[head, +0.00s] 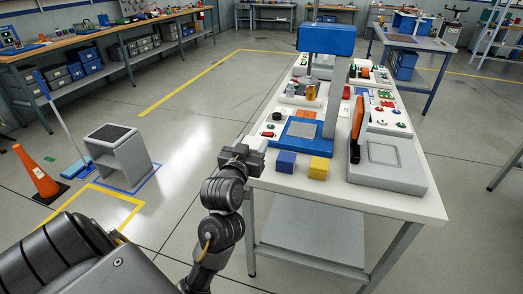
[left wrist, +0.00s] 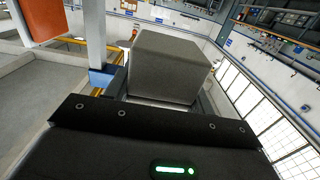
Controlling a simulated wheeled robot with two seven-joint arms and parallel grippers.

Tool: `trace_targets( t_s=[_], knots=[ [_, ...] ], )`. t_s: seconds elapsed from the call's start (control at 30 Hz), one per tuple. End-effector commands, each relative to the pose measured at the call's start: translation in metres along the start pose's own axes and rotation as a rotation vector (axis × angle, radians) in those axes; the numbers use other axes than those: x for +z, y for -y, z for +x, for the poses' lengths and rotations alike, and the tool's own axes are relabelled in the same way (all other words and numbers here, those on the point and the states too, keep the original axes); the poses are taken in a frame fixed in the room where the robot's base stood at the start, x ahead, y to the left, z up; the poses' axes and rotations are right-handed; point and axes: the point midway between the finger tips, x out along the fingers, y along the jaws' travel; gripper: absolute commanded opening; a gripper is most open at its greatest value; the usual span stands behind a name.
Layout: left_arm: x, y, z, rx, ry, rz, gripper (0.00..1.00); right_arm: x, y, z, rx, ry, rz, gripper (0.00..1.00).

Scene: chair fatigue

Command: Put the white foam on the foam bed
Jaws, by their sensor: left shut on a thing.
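My left gripper (head: 246,156) is at the near left edge of the white-topped table (head: 290,181), left of the blue cube. It is shut on a block (left wrist: 170,66), which fills the middle of the left wrist view and looks plain grey there; I take it for the white foam. My right gripper is out of view.
A blue cube (head: 286,162) and a yellow cube (head: 319,168) sit at the table's near edge. Behind them stands a blue-topped press (head: 327,41). A grey stool (head: 118,155) and an orange cone (head: 36,174) stand on the floor at left.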

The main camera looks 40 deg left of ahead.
Motion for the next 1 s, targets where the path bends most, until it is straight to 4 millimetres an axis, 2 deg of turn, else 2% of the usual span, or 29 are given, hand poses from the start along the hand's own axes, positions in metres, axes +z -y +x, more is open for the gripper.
trace_targets(
  t_s=[0.03, 0.17, 0.2, 0.4, 0.77, 1.0],
  knots=[
    [0.008, 0.006, 0.014, -0.002, -0.001, 0.013, 0.28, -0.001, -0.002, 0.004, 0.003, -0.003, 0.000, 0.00],
    [0.021, 0.017, 0.046, -0.002, 0.000, 0.010, 0.28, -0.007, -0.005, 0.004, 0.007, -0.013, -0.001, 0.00],
    [0.031, 0.020, 0.053, -0.002, 0.004, 0.007, 0.28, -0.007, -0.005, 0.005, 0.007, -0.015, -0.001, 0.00],
    [0.064, 0.028, 0.078, 0.000, 0.003, 0.003, 0.28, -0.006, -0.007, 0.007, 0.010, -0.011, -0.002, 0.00],
    [0.078, 0.032, 0.090, 0.000, 0.000, 0.001, 0.28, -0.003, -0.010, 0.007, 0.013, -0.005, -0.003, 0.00],
    [0.108, 0.033, 0.092, 0.000, 0.001, 0.000, 0.28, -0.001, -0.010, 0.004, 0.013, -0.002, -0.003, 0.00]
  ],
)
